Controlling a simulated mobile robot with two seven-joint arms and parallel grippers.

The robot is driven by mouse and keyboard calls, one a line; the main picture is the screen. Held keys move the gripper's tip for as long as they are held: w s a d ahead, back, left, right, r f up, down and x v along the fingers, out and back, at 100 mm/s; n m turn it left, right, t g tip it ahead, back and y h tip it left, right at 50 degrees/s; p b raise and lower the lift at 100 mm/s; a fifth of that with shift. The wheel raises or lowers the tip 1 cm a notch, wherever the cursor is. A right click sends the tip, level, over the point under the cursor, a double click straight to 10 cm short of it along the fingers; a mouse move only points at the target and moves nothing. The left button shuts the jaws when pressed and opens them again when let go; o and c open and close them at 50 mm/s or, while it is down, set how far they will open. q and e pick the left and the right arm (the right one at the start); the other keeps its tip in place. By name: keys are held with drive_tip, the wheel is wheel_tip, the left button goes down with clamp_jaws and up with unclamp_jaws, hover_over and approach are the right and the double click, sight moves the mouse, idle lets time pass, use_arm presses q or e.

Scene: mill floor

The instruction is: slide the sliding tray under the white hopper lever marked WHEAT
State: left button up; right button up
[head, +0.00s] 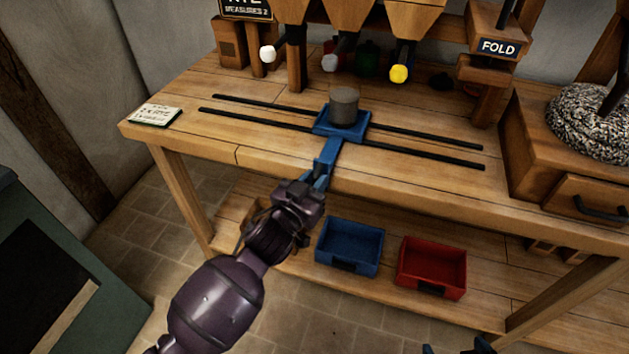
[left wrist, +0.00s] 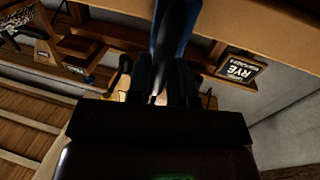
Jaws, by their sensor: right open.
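The blue sliding tray (head: 325,127) sits on two dark rails on the bench, with a grey cup (head: 344,106) upright on it. Its blue handle (head: 327,155) reaches over the front edge. My left gripper (head: 318,180) is shut on the handle, whose blue bar also shows between the fingers in the left wrist view (left wrist: 172,35). A white knob (head: 268,54), a paler grey-white knob (head: 330,63) and a yellow knob (head: 398,74) hang below the hoppers. The tray is nearest the middle knob. No WHEAT label is readable. My right gripper (head: 460,349) barely shows at the bottom edge, open.
The rails (head: 430,155) are clear on both sides of the tray. A card (head: 154,115) lies at the bench's left end. A FOLD post (head: 498,47) and a wooden drawer box (head: 575,190) stand at right. Blue (head: 349,222) and red (head: 432,245) bins sit below.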

use_arm(q)
clamp_jaws()
use_arm(e)
drive_tip(key=shift+d+f, duration=0.15)
use_arm(q)
drive_tip(key=w+a+p, duration=0.2)
drive_tip(key=w+a, duration=0.1)
drive_tip(key=a, duration=0.8)
drive_tip(key=shift+w+a, duration=0.2)
drive_tip(key=shift+w, duration=0.1)
use_arm(e)
drive_tip(key=shift+s+r, duration=0.35)
drive_tip(key=shift+r, duration=0.5)
use_arm(q)
drive_tip(key=o, duration=0.6)
unclamp_jaws()
drive_tip(key=shift+c, duration=0.2)
use_arm(e)
drive_tip(key=shift+w+d+r, duration=0.1)
drive_tip(key=shift+w+r, duration=0.1)
drive_tip(key=shift+w, duration=0.05)
